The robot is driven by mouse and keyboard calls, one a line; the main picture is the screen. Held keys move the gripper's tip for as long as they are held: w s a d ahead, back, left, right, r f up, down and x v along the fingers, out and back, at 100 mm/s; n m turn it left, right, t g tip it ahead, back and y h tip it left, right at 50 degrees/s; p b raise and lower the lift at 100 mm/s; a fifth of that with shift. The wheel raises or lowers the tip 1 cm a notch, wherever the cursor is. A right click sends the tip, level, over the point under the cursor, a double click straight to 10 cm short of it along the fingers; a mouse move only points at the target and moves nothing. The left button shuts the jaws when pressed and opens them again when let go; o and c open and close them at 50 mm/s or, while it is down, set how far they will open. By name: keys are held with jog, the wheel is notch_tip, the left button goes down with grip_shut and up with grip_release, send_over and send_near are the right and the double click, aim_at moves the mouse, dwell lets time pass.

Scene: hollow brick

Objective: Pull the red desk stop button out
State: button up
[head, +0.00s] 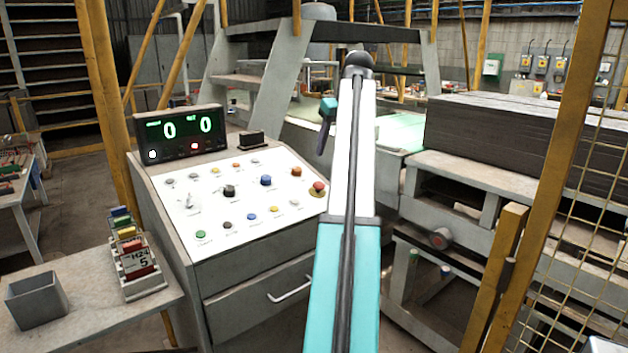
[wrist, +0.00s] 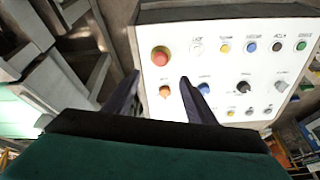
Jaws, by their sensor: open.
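In the wrist view the red stop button (wrist: 160,56) is near the panel's upper left corner, fully visible. My gripper (wrist: 160,77) is open and empty, its two dark fingers apart. In the picture the red button lies just beyond the fingertips, and an orange button (wrist: 165,91) shows between them. In the head view my gripper (head: 323,138) is above the back right of the desk, partly hidden by my arm.
Several other coloured buttons and knobs cover the panel, including a blue one (head: 266,180). A display box (head: 180,136) showing two zeros stands behind the panel. A side table (head: 95,315) holds a grey bin (head: 36,300) and a card rack (head: 136,265). Machinery stands at right.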

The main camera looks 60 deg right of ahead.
aim_at(320, 184)
jog(key=shift+w+f, duration=0.1)
jog(key=shift+w, duration=0.05)
jog(key=p+x, duration=0.2)
jog(key=x, duration=1.1)
jog(key=shift+w+f, duration=0.1)
jog(key=shift+f, duration=0.2)
